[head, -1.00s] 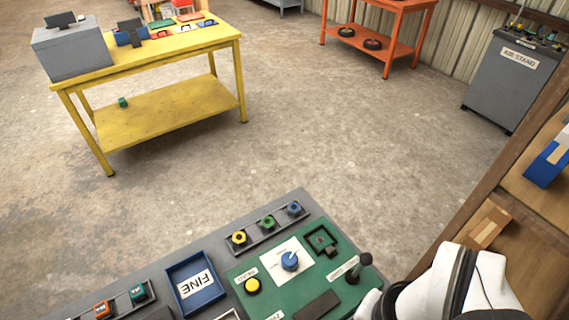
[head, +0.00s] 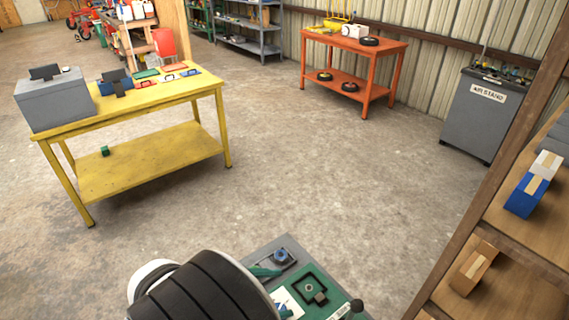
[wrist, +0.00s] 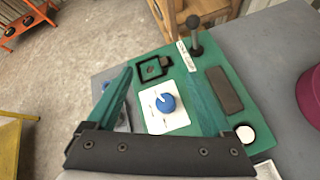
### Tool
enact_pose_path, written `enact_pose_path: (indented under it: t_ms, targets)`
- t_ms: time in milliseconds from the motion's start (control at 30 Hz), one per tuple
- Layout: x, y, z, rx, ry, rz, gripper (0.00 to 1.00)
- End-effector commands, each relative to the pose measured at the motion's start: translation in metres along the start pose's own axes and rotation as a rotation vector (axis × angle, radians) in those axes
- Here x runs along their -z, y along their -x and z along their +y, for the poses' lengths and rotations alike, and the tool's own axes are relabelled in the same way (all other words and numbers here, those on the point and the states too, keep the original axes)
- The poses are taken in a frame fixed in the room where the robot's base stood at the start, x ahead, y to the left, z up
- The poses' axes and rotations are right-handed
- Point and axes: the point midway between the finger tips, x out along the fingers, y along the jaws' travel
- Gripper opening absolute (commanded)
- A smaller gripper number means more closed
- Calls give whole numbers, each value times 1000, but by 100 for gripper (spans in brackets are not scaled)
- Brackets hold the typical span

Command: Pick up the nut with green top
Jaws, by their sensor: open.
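The nut with green top is not visible now; my arm covers most of the small nut rack in the head view. A blue-topped nut (head: 281,256) shows at the rack's far end. My gripper (head: 277,291) is over the green panel area, partly hidden by my arm. In the wrist view my gripper (wrist: 154,58) has its two green fingers spread wide with nothing held between them. The green panel (wrist: 225,75) with a blue dial (wrist: 166,103) on a white plate lies beneath and between the fingers. The left finger hides part of the rack area.
A black-handled lever (wrist: 194,35) stands up from the panel near the right finger. A wooden shelf with boxes (head: 473,268) is at the right. A yellow table (head: 150,160) has a small green block (head: 104,151) on its lower shelf. Open floor lies between.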

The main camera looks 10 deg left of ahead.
Motion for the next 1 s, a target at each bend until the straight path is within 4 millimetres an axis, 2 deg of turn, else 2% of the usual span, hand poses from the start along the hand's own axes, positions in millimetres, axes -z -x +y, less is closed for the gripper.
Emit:
enact_pose_path:
  t_ms: [33, 100, 200, 233, 333, 500, 600, 767, 900, 1000]
  targets:
    - [44, 15, 10, -148, 190, -33, 85]
    - [92, 36, 19, -325, 397, -77, 85]
    - [134, 56, 20, -475, 563, -119, 85]
    - [140, 58, 20, -498, 588, -127, 85]
    - [147, 48, 28, -520, 614, -137, 85]
    - [147, 3, 52, -514, 609, -136, 85]
    - [148, -17, 64, -515, 609, -135, 85]
    - [149, -35, 73, -516, 609, -133, 85]
    - [152, -64, 81, -514, 608, -134, 85]
    - [152, -76, 89, -515, 608, -133, 85]
